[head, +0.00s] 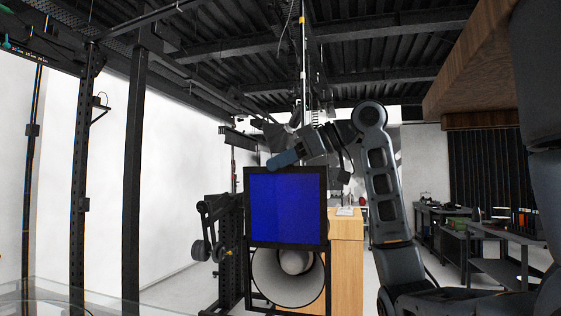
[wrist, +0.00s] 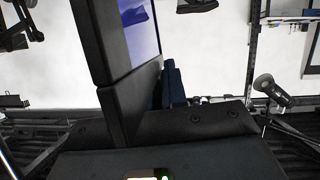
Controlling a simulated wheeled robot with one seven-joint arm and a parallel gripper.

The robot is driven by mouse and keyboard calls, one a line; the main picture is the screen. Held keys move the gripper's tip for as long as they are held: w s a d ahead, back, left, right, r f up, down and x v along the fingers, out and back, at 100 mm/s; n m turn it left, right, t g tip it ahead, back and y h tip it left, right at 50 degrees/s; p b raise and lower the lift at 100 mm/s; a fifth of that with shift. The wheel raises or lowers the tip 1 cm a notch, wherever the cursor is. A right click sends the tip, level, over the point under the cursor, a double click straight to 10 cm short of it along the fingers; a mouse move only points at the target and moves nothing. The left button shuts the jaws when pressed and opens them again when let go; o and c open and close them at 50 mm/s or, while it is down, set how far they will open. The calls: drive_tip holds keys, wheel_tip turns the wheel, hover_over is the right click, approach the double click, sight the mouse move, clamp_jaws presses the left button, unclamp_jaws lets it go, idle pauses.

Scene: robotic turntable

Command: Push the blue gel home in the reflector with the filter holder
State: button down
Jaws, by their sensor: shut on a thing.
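The blue gel (head: 286,208) is a deep blue square pane in a black frame, upright in the head view. It stands directly above the white, bowl-shaped reflector (head: 268,288). The black filter holder (head: 249,291) borders the reflector, and the gel frame's lower edge meets its top. I cannot tell how far the frame is in its slots. My gripper (head: 284,161) is at the top edge of the gel frame, shut on it. In the wrist view, the blue gel's black frame (wrist: 135,105) runs close past my gripper's blue finger (wrist: 172,84); the other finger is hidden.
A wooden cabinet (head: 347,262) stands behind the reflector to the right. A black stand with a weight arm (head: 212,240) is close on the left. Workbenches (head: 490,240) stand farther right. A wooden overhang (head: 480,75) is at upper right.

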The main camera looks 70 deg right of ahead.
sight(314, 226)
drive_tip(key=shift+d+f+b, duration=0.25)
drive_tip(key=shift+f+b, duration=1.15)
drive_tip(key=shift+f, duration=1.1)
drive_tip(key=shift+d+f+b, duration=0.25)
drive_tip(key=shift+f+b, duration=1.15)
drive_tip(key=shift+f, duration=1.1)
drive_tip(key=shift+d+f+b, duration=0.25)
drive_tip(key=shift+f+b, duration=1.15)
drive_tip(key=shift+f, duration=1.1)
drive_tip(key=c, duration=1.1)
unclamp_jaws()
drive_tip(key=shift+v, duration=3.85)
